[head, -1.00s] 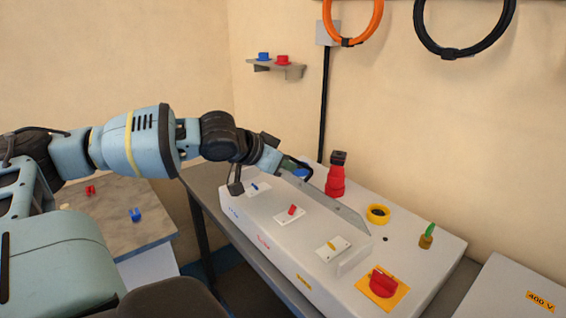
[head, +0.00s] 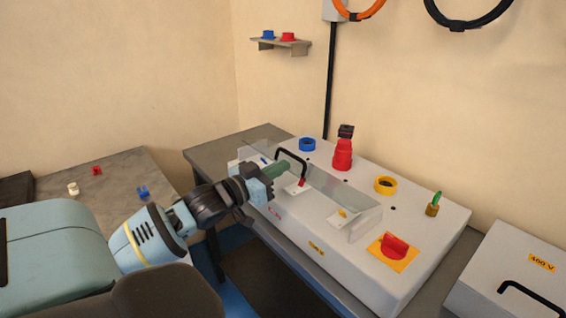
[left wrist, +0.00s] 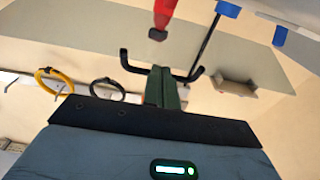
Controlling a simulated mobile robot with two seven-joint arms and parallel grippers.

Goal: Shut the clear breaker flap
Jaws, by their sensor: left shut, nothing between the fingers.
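The clear breaker flap (head: 335,189) stands raised on the white cabinet (head: 400,235), over the row of small breakers. Its black arched handle (head: 291,154) shows at its left part, and also in the left wrist view (left wrist: 186,77). My left gripper (head: 287,167) is shut and empty, its green fingers beside the handle. In the left wrist view the shut fingers (left wrist: 163,72) overlap the handle's middle; I cannot tell whether they touch it. A red breaker lever (head: 302,182) and a yellow one (head: 342,213) show; my gripper hides some of the row. My right gripper is not in view.
On the cabinet top stand a red post (head: 342,155), a blue ring (head: 307,144), a yellow ring (head: 385,185), a green-tipped peg (head: 434,205) and a red rotary switch (head: 394,246). A 400 V box (head: 500,270) stands at right. A side table (head: 120,180) is at left.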

